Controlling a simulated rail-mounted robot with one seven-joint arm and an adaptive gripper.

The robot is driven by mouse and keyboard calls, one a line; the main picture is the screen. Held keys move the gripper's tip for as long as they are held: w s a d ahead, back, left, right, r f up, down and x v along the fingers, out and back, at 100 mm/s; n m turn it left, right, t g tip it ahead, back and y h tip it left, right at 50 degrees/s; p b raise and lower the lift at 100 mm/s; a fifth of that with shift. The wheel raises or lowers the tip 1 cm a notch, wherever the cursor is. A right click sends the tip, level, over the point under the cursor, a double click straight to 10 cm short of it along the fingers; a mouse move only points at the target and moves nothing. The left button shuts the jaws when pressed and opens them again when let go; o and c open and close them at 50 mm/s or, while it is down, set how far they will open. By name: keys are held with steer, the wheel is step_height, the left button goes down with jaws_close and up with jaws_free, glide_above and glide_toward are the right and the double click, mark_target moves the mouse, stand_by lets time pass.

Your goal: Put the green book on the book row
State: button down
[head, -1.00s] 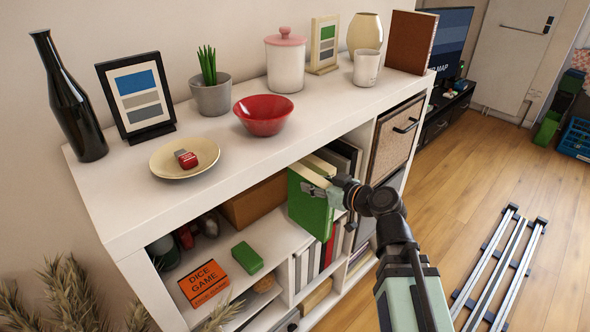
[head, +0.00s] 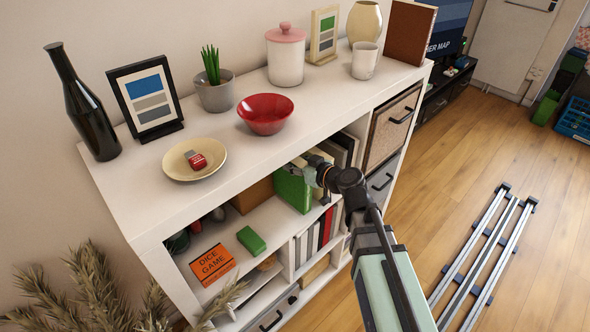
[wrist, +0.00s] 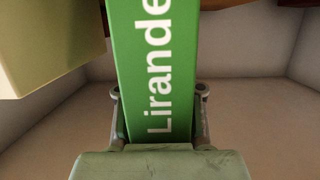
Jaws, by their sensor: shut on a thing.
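The green book (head: 292,190) is upright in the shelf's middle compartment, partly covered by my gripper and the shelf top. My gripper (head: 312,172) is shut on its spine. In the wrist view the green spine (wrist: 152,60) with white lettering "Lirande" is between the two fingers (wrist: 158,108). The book row (head: 314,236), several upright white, grey and red books, stands below the green book in the head view. I cannot tell whether the green book touches the row.
The white shelf top (head: 330,97) overhangs the compartment. An orange game box (head: 212,264) and a small green box (head: 251,240) lie to the left. Upright dark-edged items (head: 344,147) stand behind my gripper. A beige block (wrist: 45,45) is close on the left in the wrist view.

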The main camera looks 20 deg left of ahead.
steer(key=shift+f+p, duration=0.45)
steer(key=shift+f, duration=1.3)
steer(key=c, duration=0.7)
jaws_free()
steer(key=shift+s, duration=0.1)
steer(key=p+v, duration=0.4)
steer(key=p, duration=0.1)
steer(key=p+v, duration=0.8)
steer(key=p, duration=0.1)
steer(key=shift+r+p, duration=0.25)
steer(key=shift+p, duration=0.05)
